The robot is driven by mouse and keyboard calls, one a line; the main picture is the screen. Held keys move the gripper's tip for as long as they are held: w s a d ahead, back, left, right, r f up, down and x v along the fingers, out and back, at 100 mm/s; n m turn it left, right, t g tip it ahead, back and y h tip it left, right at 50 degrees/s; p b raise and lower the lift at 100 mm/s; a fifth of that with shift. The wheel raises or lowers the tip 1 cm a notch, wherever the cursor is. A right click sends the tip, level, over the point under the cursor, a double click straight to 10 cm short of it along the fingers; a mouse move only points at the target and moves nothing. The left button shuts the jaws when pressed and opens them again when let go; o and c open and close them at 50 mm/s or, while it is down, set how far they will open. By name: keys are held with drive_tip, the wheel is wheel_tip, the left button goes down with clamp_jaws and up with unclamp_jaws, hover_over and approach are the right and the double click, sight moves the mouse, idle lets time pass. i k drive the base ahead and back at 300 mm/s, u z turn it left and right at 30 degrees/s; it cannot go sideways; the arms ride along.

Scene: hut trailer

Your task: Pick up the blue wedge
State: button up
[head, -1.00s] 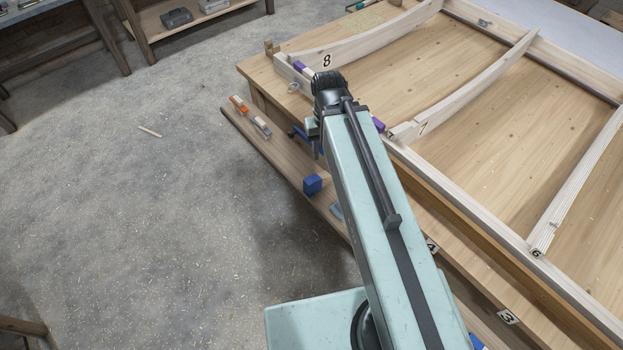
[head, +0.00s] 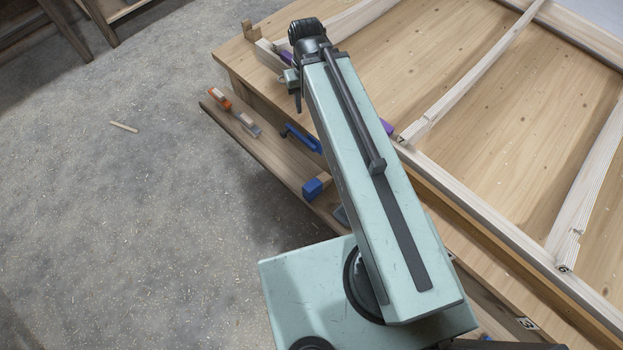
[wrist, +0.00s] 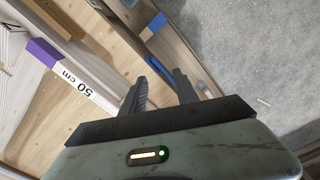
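A small blue block, likely the blue wedge (head: 312,188), lies on the low ledge beside the table, against a piece of wood. It also shows in the wrist view (wrist: 157,22), near the top and apart from the fingers; its wedge shape is not clear. In the head view, my arm mostly hides the gripper. A long blue tool (head: 302,138) lies between the block and my gripper's end of the ledge.
An orange-ended tool (head: 220,97) and a grey-topped one (head: 247,124) lie farther along the ledge. The table (head: 480,100) carries a wooden frame with ribs (head: 470,85). A purple-ended 50 cm bar (wrist: 72,75) is left of the fingers. Open floor (head: 120,200) lies left.

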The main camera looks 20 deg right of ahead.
sight(317, 186)
drive_tip(key=z, duration=0.5)
drive_tip(key=k, duration=1.3)
drive_tip(key=u, duration=2)
drive_tip(key=i, duration=1)
drive_tip(key=z, duration=0.05)
